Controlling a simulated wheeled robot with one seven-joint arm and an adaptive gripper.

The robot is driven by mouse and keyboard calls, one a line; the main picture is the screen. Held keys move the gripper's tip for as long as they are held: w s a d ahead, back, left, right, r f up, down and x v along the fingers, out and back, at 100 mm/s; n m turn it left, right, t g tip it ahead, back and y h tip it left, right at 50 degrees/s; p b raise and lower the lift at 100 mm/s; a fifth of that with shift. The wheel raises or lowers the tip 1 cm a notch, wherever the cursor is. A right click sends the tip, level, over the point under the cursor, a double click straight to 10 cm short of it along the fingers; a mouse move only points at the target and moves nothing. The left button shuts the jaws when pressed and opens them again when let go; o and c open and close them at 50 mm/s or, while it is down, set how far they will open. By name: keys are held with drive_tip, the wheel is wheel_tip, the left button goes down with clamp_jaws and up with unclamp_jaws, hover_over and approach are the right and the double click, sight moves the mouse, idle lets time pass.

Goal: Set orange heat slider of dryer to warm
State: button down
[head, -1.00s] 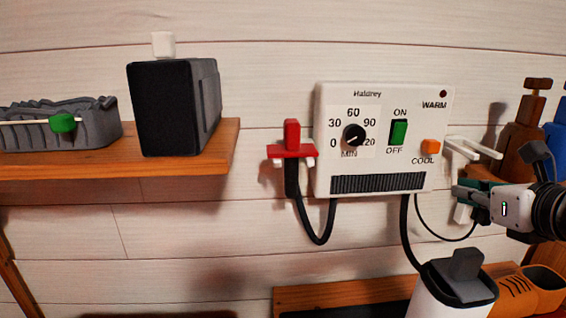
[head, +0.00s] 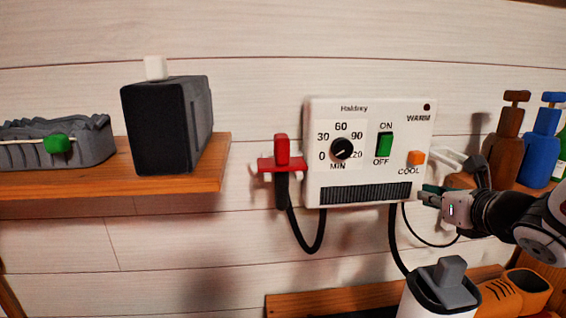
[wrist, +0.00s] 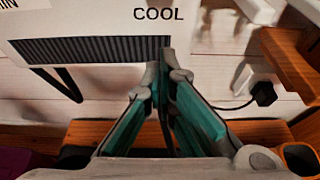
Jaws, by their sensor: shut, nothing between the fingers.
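The white dryer box (head: 313,150) hangs on the plank wall. Its orange heat slider (head: 416,158) sits low on the right side, just above the word COOL and well below WARM. A black dial and a green ON/OFF switch are to its left. My gripper (head: 424,194) is shut and empty, below and slightly right of the slider, apart from it in the head view. In the wrist view my gripper's closed fingertips (wrist: 166,58) point up at the box's lower edge, below the COOL label (wrist: 158,14). The slider is outside the wrist view.
White hooks (head: 452,160) stick out right of the box, near my gripper. A shelf with brown (head: 503,150) and blue bottles (head: 541,145) is at the right. A black cable (head: 394,240) hangs below the box.

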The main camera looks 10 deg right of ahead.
sight(414, 150)
drive_tip(key=x, duration=0.4)
drive_tip(key=shift+s+f+b, duration=0.15)
drive_tip(key=shift+f+b, duration=0.05)
drive_tip(key=shift+b, duration=0.15)
wheel_tip(414, 150, up, 3)
drive_tip(key=shift+p, duration=0.7)
drive_tip(key=shift+r+p, duration=0.3)
drive_tip(key=shift+r, duration=0.35)
drive_tip(key=shift+r+p, duration=1.7)
drive_tip(key=shift+r, duration=1.4)
drive_tip(key=shift+f, duration=0.1)
